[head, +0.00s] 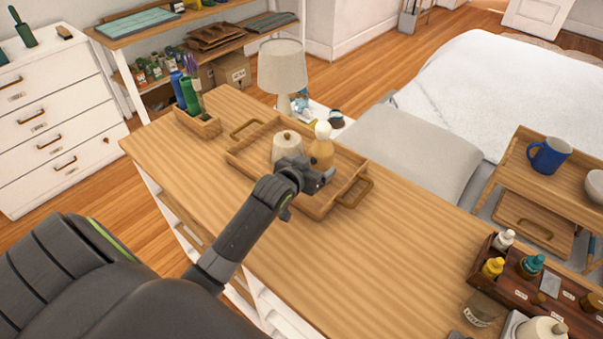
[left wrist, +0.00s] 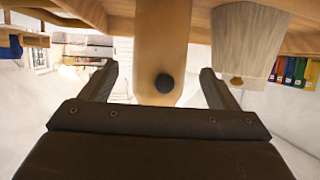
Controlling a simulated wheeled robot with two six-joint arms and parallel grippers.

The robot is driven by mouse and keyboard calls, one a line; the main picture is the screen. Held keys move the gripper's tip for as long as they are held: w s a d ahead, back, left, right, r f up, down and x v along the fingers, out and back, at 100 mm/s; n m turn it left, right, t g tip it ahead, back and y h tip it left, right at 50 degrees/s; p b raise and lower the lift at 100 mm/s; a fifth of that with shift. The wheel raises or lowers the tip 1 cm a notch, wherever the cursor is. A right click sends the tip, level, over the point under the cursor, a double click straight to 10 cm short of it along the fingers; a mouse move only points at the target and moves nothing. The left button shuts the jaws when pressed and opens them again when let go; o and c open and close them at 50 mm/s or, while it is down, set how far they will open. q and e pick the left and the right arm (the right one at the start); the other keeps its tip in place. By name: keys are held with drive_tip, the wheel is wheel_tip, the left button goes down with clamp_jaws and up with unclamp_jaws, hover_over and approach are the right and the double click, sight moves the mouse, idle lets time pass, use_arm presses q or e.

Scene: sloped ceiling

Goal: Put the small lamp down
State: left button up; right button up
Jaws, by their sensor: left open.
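The small lamp (head: 321,150), a wooden body with a round white top, stands upright in a wooden tray (head: 318,209) on the dresser. In the left wrist view its wooden body (left wrist: 160,35), with a round black knob, lies between my fingers. My left gripper (head: 322,180) is open at the near side of the lamp, with gaps on both sides in the wrist view. The gripper hides the lamp's lower part in the head view. Whether the fingers reach around the body I cannot tell. My right gripper is out of view.
A cream pot (head: 287,150) with a wooden knob stands left of the lamp, close by.

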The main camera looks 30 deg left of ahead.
use_arm(q)
drive_tip(key=v, duration=0.6)
drive_tip(key=shift+s, duration=0.3)
drive_tip(key=shift+r, duration=0.1)
drive_tip(key=shift+s, duration=0.1)
